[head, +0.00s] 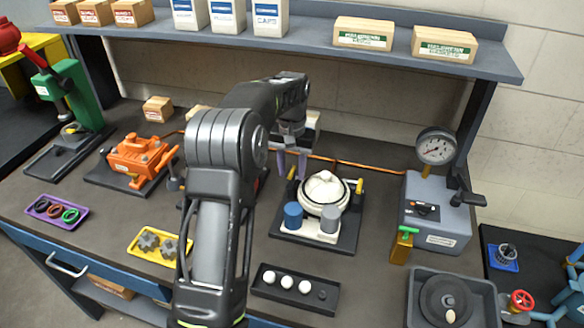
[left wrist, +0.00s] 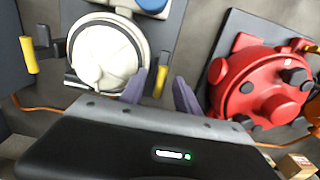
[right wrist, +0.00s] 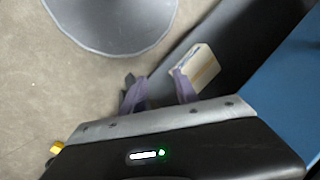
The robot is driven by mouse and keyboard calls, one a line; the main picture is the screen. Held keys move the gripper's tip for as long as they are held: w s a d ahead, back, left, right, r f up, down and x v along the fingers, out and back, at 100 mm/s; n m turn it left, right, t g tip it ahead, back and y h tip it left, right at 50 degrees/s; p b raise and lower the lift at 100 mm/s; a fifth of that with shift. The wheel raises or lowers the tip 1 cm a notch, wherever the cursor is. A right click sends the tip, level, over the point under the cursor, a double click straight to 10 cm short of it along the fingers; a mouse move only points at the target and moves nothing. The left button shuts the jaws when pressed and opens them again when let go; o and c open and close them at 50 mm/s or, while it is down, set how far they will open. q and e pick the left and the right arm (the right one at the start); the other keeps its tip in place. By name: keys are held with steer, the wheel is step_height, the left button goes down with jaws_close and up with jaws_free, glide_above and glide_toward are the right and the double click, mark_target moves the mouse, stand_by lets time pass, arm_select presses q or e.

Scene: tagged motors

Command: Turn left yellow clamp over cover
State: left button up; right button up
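The white round cover (head: 325,188) sits on a unit on a dark base plate, with a blue and a grey cylinder in front. The left yellow clamp (head: 291,186) stands upright at the cover's left side. It also shows in the left wrist view (left wrist: 160,82), between the fingertips in the picture. My left gripper (head: 291,166) is open and just above this clamp, pointing down; contact cannot be told. The right yellow clamp (head: 359,187) stands at the cover's right side. My right gripper (right wrist: 159,92) is open and empty, outside the head view.
A red motor (left wrist: 262,85) stands beside the unit, mostly hidden by my left arm in the head view. A grey gauge box (head: 437,215) stands to the right. A black tray (head: 296,304) with white balls lies in front. An orange cable runs behind.

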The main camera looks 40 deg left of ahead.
arm_select(q)
steer(key=shift+c, duration=0.5)
jaws_close()
